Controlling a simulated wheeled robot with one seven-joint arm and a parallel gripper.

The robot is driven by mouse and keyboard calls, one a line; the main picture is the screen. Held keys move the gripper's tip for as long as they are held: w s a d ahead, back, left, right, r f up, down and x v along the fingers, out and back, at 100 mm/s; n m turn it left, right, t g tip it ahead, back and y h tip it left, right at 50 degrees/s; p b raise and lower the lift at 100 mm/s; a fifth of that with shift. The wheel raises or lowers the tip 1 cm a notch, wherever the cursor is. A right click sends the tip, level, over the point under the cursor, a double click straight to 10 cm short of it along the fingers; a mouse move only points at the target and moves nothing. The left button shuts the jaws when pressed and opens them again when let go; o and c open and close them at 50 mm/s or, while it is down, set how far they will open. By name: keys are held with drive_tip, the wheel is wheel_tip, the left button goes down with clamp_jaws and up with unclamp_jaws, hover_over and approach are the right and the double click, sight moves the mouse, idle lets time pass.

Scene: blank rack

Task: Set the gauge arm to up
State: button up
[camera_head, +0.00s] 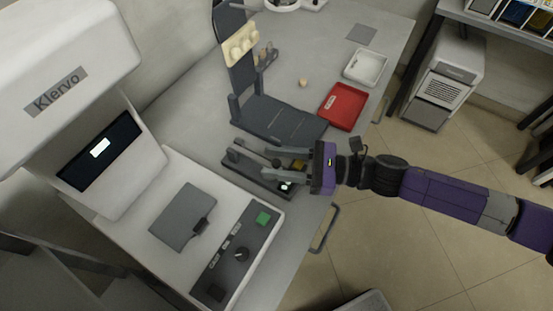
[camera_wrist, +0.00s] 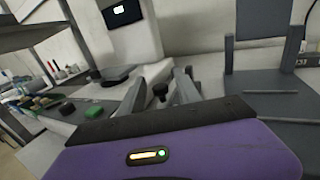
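A low dark gauge fixture (camera_head: 243,166) lies on the bench beside the white Klervo machine. My gripper (camera_head: 268,162) reaches over it from the right, with its two grey fingers spread. A dark round knob (camera_head: 276,163), probably the end of the gauge arm, shows between the fingers. In the wrist view, the knob (camera_wrist: 160,89) also appears between the fingers of my gripper (camera_wrist: 162,88), with gaps visible on both sides. My gripper hides much of the fixture, so I cannot tell the arm's position.
The Klervo machine (camera_head: 132,192) with a green button (camera_head: 263,218) and dial stands at the left. A dark rack (camera_head: 277,117) with an upright back stands just behind my gripper. A red tray (camera_head: 343,106) and white tray (camera_head: 365,67) lie farther back. Bench handles project at the right.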

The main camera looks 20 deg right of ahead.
clamp_jaws()
idle(1.3)
